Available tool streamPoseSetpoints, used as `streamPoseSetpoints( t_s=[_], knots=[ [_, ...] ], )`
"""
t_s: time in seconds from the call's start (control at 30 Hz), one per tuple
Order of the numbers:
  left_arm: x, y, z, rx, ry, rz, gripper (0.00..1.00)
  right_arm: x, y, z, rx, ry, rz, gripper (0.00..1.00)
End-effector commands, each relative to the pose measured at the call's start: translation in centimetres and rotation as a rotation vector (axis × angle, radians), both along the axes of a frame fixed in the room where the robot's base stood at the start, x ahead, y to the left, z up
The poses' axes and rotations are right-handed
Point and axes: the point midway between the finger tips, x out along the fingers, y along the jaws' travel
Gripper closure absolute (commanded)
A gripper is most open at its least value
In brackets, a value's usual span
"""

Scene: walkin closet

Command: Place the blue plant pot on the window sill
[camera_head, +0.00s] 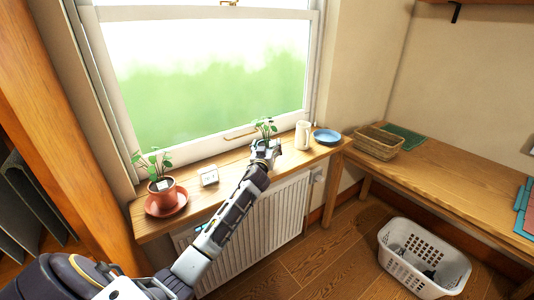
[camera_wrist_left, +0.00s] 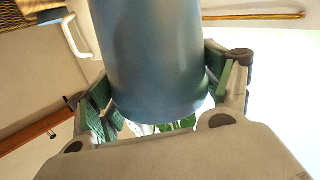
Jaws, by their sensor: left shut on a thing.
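The blue plant pot (camera_wrist_left: 150,60) fills the middle of the left wrist view, between the green-padded fingers of my left gripper (camera_wrist_left: 160,95). Some of its green leaves show at the lower edge of the pot there. In the head view its plant (camera_head: 265,127) rises just beyond my left gripper (camera_head: 265,148), which hides most of the pot. My left gripper is shut on the pot over the wooden window sill (camera_head: 298,158). I cannot tell whether the pot touches the sill. My right gripper is out of view.
On the sill are a terracotta pot (camera_head: 162,188) with a plant, a small white box (camera_head: 209,176), a white jug (camera_head: 302,135) and a blue dish (camera_head: 327,136). A wicker basket (camera_head: 378,142) stands on the right-hand bench. A white laundry basket (camera_head: 425,262) is on the floor.

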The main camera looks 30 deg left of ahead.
Motion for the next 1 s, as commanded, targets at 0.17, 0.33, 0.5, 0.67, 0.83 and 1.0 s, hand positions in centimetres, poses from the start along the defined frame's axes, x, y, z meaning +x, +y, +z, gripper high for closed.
streamPoseSetpoints(
  t_s=[0.17, 0.33, 0.5, 0.67, 0.83, 1.0],
  knots=[
    [0.0, 0.0, -1.9, -0.001, -0.001, 0.0, 0.62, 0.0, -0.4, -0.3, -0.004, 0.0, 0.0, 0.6],
    [0.0, -0.1, -2.5, 0.0, -0.003, -0.002, 0.62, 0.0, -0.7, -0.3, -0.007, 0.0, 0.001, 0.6],
    [0.0, 0.0, -2.4, 0.0, -0.003, -0.002, 0.62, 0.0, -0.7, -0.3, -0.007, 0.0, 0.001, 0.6],
    [0.0, 0.0, -2.5, 0.0, -0.003, -0.002, 0.62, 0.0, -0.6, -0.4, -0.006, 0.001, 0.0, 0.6],
    [0.0, 0.0, -2.8, 0.0, 0.0, -0.001, 0.12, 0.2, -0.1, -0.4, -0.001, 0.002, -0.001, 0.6],
    [0.0, 0.0, -2.8, 0.0, 0.0, 0.0, 0.0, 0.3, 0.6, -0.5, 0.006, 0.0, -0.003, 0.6]
  ],
)
